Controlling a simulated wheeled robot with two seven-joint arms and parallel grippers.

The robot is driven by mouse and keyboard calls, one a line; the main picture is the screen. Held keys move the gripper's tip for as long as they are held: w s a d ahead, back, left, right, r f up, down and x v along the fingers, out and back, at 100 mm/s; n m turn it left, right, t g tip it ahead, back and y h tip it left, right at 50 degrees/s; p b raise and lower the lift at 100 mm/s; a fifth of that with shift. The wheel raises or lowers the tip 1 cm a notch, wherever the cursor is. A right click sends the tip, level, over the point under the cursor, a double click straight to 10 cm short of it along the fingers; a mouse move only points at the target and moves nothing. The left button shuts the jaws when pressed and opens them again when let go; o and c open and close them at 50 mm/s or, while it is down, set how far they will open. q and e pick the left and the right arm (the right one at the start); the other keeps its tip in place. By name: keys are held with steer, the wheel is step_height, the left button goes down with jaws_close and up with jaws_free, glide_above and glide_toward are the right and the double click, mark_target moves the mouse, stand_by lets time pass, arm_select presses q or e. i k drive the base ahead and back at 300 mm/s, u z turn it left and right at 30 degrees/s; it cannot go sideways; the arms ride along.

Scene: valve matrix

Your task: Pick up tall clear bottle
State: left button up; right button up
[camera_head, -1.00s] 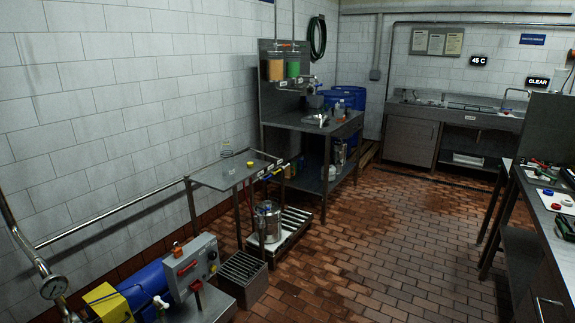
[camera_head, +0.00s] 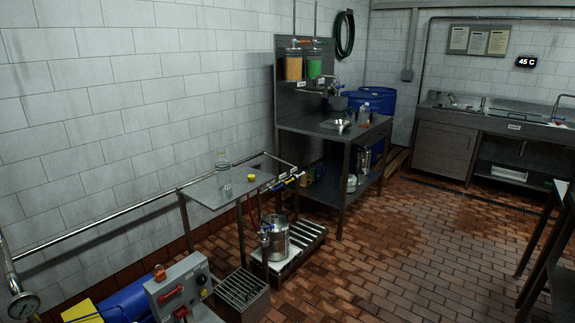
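A clear bottle (camera_head: 223,162) stands upright on the small steel table (camera_head: 208,192) near the left wall. It is see-through and its outline is faint. More bottles (camera_head: 364,113) stand on the steel workbench further back, one of them clear or pale; they are too small to tell apart well. Neither of my grippers is in view.
A yellow cap-like item (camera_head: 251,177) lies near the clear bottle. A steel pot (camera_head: 275,238) stands on a low rack beneath. A grey control box (camera_head: 180,285) and a floor grate (camera_head: 242,290) are in front. The brick floor (camera_head: 390,255) is open at centre right.

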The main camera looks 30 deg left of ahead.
mark_target(222, 165)
steer(key=u, duration=0.05)
steer(key=i, duration=1.95)
steer(key=u, duration=0.9)
steer(key=i, duration=1.45)
steer(key=u, duration=1.25)
